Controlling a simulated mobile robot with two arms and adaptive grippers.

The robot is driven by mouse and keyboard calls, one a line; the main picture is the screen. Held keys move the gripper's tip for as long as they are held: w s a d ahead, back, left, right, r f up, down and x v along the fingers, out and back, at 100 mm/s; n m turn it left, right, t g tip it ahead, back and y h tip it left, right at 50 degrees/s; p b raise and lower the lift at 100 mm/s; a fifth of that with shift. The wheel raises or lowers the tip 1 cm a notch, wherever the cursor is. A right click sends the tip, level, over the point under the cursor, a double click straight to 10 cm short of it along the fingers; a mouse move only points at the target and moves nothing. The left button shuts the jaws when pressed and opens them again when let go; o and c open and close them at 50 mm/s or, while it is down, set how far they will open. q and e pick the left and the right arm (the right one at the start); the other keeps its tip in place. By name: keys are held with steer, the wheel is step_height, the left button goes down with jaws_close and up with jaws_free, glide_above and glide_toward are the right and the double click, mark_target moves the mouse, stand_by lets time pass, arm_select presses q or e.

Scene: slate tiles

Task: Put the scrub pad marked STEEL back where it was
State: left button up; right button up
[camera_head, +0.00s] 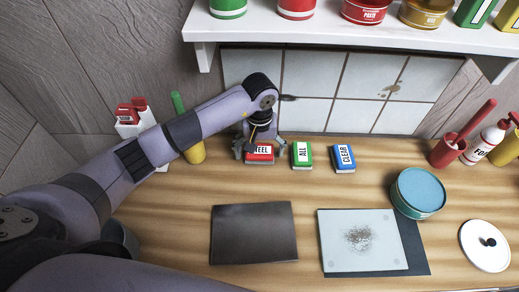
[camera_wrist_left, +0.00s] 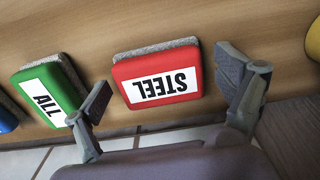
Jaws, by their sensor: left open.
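The red scrub pad marked STEEL (camera_head: 261,157) lies on the wooden counter at the back, left of the green pad marked ALL (camera_head: 302,154) and the blue pad marked CLEAR (camera_head: 344,158). In the left wrist view the STEEL pad (camera_wrist_left: 157,79) lies between the spread fingers of my left gripper (camera_wrist_left: 165,95), which also shows in the head view (camera_head: 260,150). The gripper is open, with a gap visible on both sides of the pad. The ALL pad (camera_wrist_left: 50,95) is beside one finger. My right gripper is not in view.
A dark plate (camera_head: 254,233) and a pale tile with a grey smudge (camera_head: 350,243) lie at the front. A round blue-topped tin (camera_head: 418,193) stands at the tile's corner. A yellow container (camera_head: 194,152) stands left of my gripper. A white shelf (camera_head: 340,32) overhangs the back.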

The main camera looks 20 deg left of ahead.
mark_target(260, 150)
arm_select(q)
steer(key=shift+r+p, duration=0.3)
step_height(260, 150, up, 6)
steer(key=shift+r+b, duration=0.15)
steer(key=shift+b, duration=0.75)
steer(key=shift+r, duration=0.5)
steer(key=shift+s+f, duration=0.1)
